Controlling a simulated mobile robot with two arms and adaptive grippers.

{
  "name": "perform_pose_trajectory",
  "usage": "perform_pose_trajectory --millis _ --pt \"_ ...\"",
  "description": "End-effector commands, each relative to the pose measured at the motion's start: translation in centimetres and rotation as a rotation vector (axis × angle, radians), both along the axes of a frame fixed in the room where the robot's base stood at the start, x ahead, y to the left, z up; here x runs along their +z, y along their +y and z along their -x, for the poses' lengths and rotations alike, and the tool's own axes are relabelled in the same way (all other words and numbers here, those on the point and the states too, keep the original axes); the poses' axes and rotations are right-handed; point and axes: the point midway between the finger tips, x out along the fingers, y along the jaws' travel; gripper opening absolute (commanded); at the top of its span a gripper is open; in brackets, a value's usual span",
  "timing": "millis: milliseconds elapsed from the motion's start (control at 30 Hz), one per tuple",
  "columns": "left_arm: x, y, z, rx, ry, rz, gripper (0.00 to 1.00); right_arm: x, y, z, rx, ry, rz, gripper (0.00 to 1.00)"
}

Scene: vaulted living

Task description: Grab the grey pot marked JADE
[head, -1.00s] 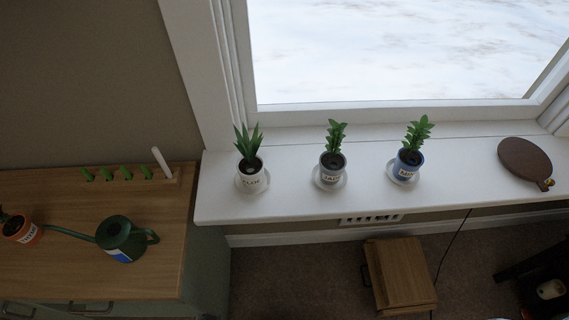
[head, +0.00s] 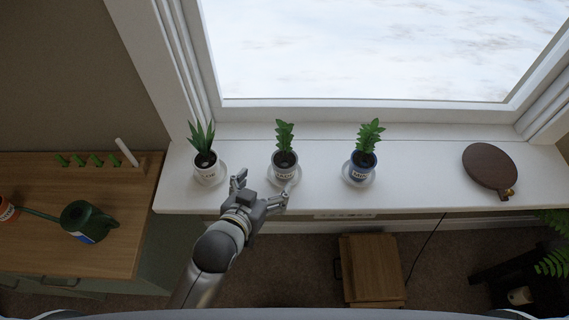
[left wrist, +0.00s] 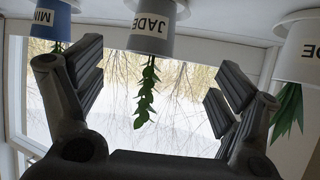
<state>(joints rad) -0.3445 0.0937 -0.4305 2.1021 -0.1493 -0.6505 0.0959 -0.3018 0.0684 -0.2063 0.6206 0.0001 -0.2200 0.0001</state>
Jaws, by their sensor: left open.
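The grey pot marked JADE (head: 284,172) stands upright on a saucer on the white windowsill, the middle one of three potted plants, with a leafy green plant in it. The left wrist view is upside down; there the JADE pot (left wrist: 152,32) and its label show between and beyond the fingers. My left gripper (head: 264,184) is open and empty, at the sill's front edge, just in front and to the left of the JADE pot. It also shows in the left wrist view (left wrist: 158,85). No contact with the pot is clear. My right gripper is not in view.
A white pot (head: 209,174) with a spiky plant stands close left of the gripper. A blue pot (head: 362,173) stands to the right. A round brown board (head: 490,166) lies farther right on the windowsill (head: 425,185). A green watering can (head: 82,220) is on the left cabinet.

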Motion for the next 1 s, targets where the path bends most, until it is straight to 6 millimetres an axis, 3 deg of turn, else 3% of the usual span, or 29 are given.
perform_pose_trajectory --millis 167,400,767,1000 --pt "1.2 -1.8 -1.2 -0.026 -0.069 0.029 0.89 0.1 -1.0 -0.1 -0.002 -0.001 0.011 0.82" --pt "0.0 -3.0 -4.2 -0.027 -0.072 0.029 0.89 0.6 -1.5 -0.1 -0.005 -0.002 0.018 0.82" --pt "-1.1 -3.7 -6.3 -0.026 -0.070 0.028 0.89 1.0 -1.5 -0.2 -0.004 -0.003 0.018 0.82" --pt "-2.4 -4.4 -8.8 -0.026 -0.070 0.029 0.89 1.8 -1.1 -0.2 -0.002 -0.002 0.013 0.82"
